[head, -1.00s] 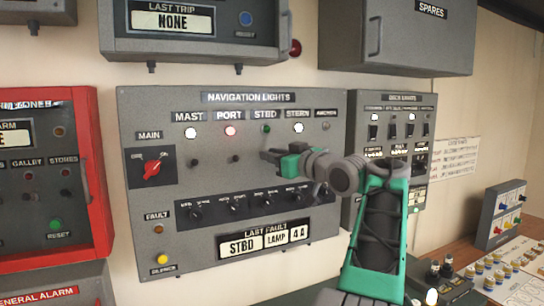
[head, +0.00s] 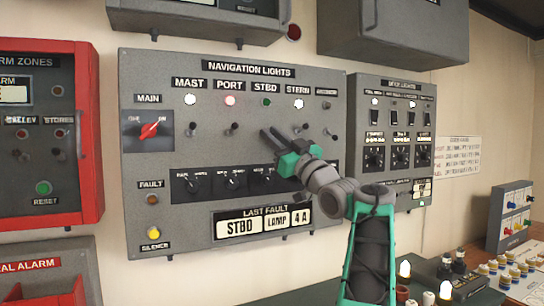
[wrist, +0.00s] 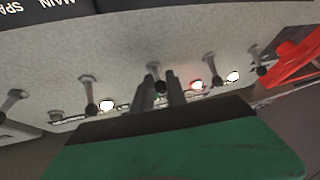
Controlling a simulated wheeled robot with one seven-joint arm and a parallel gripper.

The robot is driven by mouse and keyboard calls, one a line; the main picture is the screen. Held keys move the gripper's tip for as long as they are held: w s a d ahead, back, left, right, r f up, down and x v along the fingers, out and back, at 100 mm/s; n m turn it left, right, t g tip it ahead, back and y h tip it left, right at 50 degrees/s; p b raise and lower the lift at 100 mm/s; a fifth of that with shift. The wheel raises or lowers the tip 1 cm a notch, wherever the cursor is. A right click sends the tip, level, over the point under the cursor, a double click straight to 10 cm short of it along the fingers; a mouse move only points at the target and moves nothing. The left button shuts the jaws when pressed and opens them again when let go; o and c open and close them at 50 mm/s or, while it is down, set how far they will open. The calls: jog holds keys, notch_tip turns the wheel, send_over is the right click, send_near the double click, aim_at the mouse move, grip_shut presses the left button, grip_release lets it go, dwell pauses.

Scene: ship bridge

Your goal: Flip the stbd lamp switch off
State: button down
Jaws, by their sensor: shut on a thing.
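The stbd lamp switch (wrist: 160,86) is a small dark-tipped lever on the grey navigation lights panel (head: 225,272). In the wrist view, seen upside down, it stands between my two fingertips. My gripper (head: 270,133) reaches in from the lower right and is shut on it below the STBD label (head: 265,87). In the head view my fingers mostly hide this lever, and I cannot tell whether it points up or down. The green STBD lamp (head: 266,102) above it looks dim.
The port switch (head: 232,130) and stern switch (head: 300,130) stand close on either side. The red main rotary switch (head: 149,130) is at the panel's left. Several dials sit below. The display (head: 263,224) reads STBD LAMP 4 A. The deck lights panel (head: 391,180) is right.

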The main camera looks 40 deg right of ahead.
jog(key=shift+w+f+n+t+y+b, duration=0.15)
jog(key=shift+f+n+t+y+b, duration=0.35)
jog(key=shift+b, duration=0.55)
jog(key=shift+r+t, duration=0.1)
jog(key=shift+t, duration=0.2)
jog(key=c, duration=1.3)
grip_release()
jog(key=shift+c, duration=0.2)
jog(key=b+v, duration=0.3)
jog(key=v, duration=0.4)
jog(key=shift+s+f, duration=0.25)
jog(key=shift+s, duration=0.1)
